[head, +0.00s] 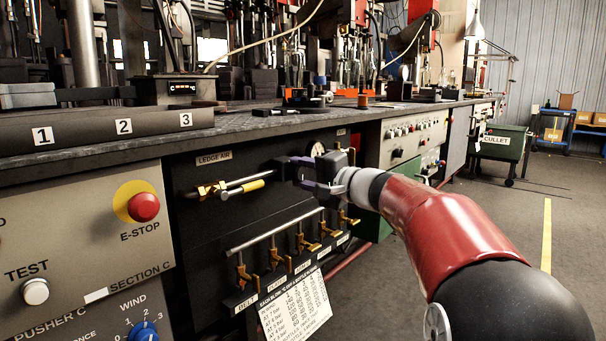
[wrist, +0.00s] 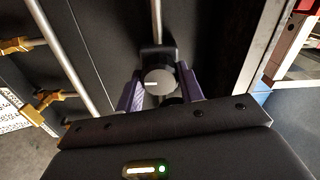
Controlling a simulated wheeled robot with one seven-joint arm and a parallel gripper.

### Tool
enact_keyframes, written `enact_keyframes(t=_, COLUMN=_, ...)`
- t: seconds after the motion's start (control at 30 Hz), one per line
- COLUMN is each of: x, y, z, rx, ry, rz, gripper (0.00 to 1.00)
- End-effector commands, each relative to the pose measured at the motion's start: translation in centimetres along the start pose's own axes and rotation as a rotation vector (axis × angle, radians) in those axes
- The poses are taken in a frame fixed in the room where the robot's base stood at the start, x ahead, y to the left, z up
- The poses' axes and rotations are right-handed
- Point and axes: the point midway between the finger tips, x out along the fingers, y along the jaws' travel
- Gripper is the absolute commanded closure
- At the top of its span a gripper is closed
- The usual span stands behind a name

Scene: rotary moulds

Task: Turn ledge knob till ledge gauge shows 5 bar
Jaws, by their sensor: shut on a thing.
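The ledge knob (wrist: 158,82) is a round grey cap with a short white mark, seen end-on in the wrist view. My gripper (wrist: 160,92) has its purple fingers on either side of the knob and is shut on it. In the head view my gripper (head: 300,172) reaches the dark LEDGE AIR panel (head: 225,220) and hides the knob. The ledge gauge (head: 318,148) is a small pale dial just above my gripper, partly covered. Its needle and reading are too small to tell.
A brass valve with a yellow-sleeved pipe (head: 242,187) lies left of my gripper. Below it is a rail (head: 275,232) with several brass valves and a hanging paper chart (head: 295,308). A red E-STOP button (head: 143,207) is at left. The floor at right is open.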

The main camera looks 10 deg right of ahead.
Motion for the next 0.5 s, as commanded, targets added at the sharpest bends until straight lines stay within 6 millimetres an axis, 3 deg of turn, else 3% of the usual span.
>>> enact_keyframes(t=0.5, x=0.0, y=0.09, z=0.02, rx=-0.479, ry=-0.001, rz=0.002, gripper=0.85)
